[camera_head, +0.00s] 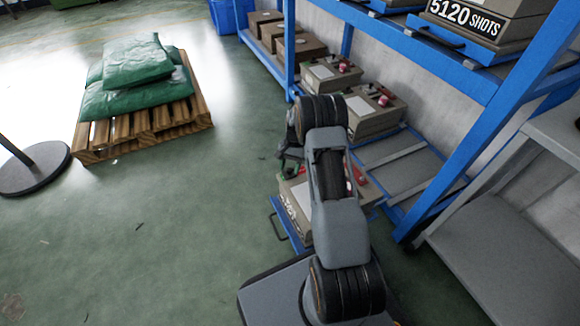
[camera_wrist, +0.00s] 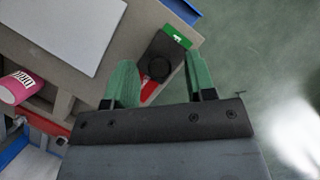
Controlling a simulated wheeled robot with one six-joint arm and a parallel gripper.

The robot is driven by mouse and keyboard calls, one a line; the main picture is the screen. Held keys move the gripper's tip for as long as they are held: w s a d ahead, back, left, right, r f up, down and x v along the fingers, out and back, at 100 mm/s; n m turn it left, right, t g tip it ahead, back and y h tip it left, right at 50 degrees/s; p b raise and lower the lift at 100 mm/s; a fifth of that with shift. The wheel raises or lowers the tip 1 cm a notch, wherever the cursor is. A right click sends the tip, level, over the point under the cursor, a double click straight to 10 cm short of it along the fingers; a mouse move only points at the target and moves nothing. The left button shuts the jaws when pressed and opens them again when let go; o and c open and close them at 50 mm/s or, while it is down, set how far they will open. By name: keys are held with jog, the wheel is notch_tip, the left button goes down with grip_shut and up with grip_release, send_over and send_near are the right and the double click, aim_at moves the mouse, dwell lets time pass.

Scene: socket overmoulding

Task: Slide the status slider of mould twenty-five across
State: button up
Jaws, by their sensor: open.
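The mould (camera_head: 299,197) is a beige block on a pulled-out blue drawer, largely hidden behind my arm in the head view; its number is not readable. In the wrist view its beige top (camera_wrist: 142,27) carries a dark status slider (camera_wrist: 158,67) with a round black knob. A green patch (camera_wrist: 176,37) shows at the slider's far end and a red patch (camera_wrist: 148,89) at its near end. My gripper (camera_wrist: 160,68) is open, its two green fingers on either side of the slider, with the knob between them. Whether a finger touches the knob I cannot tell.
A pink tag (camera_wrist: 16,88) lies at the left of the mould. Other beige moulds (camera_head: 375,112) stand on the blue rack (camera_head: 290,45). A pallet (camera_head: 150,133) with green sacks (camera_head: 132,80) stands at left. A grey shelf (camera_head: 490,255) is at right. Floor between is clear.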

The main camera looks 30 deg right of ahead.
grip_shut()
dwell(0.3)
jog(key=shift+a+r+p, duration=0.25)
jog(key=shift+a+p, duration=0.15)
jog(key=shift+p, duration=0.15)
jog(key=shift+a+f, duration=0.1)
jog(key=shift+a, duration=0.1)
jog(key=shift+f, duration=0.1)
grip_release()
jog(key=p+v, duration=0.5)
jog(key=v, duration=0.8)
jog(key=shift+r, duration=0.4)
jog(key=shift+w+d, duration=0.1)
